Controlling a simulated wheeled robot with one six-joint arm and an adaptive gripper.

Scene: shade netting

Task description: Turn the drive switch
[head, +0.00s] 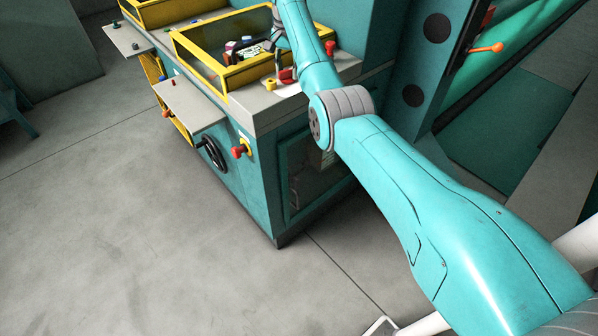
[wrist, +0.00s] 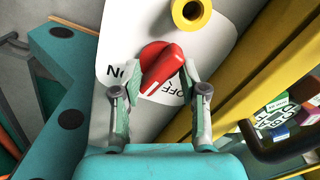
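The drive switch (wrist: 163,72) is a red rotary knob with a bar handle on a white plate (wrist: 222,45) marked "OFF" and partly hidden "NO" or "ON" lettering. Its bar is tilted, with one end at the upper right and the other at the lower left. My gripper (wrist: 160,68) is open in the wrist view, with one finger on each side of the knob. The right fingertip is close to the bar; contact is not clear. In the head view, a red knob (head: 286,76), likely this switch, sits on the machine top beside my arm.
A yellow ring-shaped knob (wrist: 191,12) stands just beyond the switch; it also shows in the head view (head: 270,86). A yellow-framed tray (head: 226,86) with small items lies beside it. A red button (head: 238,152) and black handwheel (head: 213,153) are on the machine side. The floor at left is clear.

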